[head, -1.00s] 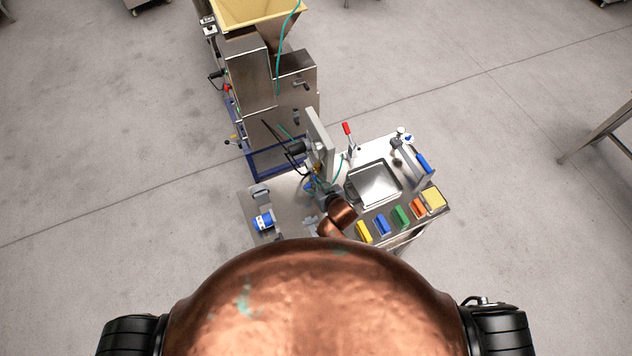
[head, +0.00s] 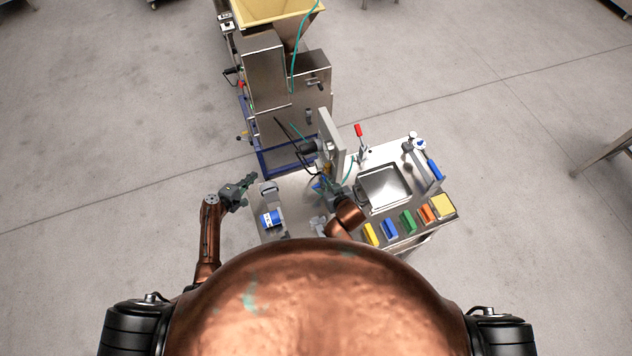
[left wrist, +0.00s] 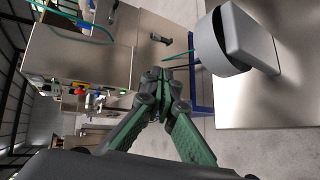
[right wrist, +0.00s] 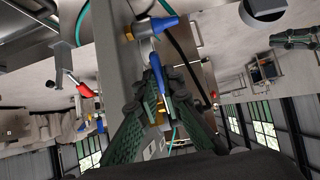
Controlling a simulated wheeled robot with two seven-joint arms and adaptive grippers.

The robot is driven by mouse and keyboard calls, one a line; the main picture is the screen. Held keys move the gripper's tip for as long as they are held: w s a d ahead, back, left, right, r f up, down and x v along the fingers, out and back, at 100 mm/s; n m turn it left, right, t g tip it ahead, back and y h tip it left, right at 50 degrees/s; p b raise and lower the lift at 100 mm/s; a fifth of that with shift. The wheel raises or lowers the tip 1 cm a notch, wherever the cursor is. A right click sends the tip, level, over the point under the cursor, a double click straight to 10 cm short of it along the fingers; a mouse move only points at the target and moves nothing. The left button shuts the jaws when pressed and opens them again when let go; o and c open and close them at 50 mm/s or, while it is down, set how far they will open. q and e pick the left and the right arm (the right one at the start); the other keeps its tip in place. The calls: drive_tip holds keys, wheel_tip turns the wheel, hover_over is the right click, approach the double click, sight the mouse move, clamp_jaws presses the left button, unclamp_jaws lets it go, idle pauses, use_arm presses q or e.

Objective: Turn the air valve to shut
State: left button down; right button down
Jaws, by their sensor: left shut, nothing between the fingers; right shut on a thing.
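In the right wrist view my right gripper (right wrist: 158,85) is shut on a slim blue lever (right wrist: 157,68), which appears to be the air valve's handle. Brass-coloured parts (right wrist: 165,122) show behind the fingers, and the valve body is mostly hidden. A second blue piece (right wrist: 158,26) sits just above, beside a grey upright post (right wrist: 108,55). In the head view my right gripper (head: 332,190) is beside that post (head: 331,140). My left gripper (head: 247,184) is shut and empty, left of the bench; its closed fingers also show in the left wrist view (left wrist: 162,82).
The steel hopper machine (head: 285,75) stands behind the bench. On the bench (head: 292,200) are a steel tray (head: 383,188), a red-handled lever (head: 359,133), a blue-and-white device (head: 271,218) and several coloured blocks (head: 408,220). Teal hoses and black cables run near the post.

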use_arm(q)
drive_tip(key=s+d+r+g+h, duration=0.1)
drive_tip(key=d+h, duration=0.2)
drive_tip(key=d, duration=1)
drive_tip(key=s+d+r+g+h, duration=0.1)
drive_tip(key=s+d+r+h, duration=0.1)
drive_tip(key=d, duration=1.1)
drive_tip(key=shift+d+r+g+h, duration=0.15)
drive_tip(key=shift+d+g+h, duration=0.2)
drive_tip(key=shift+h, duration=0.45)
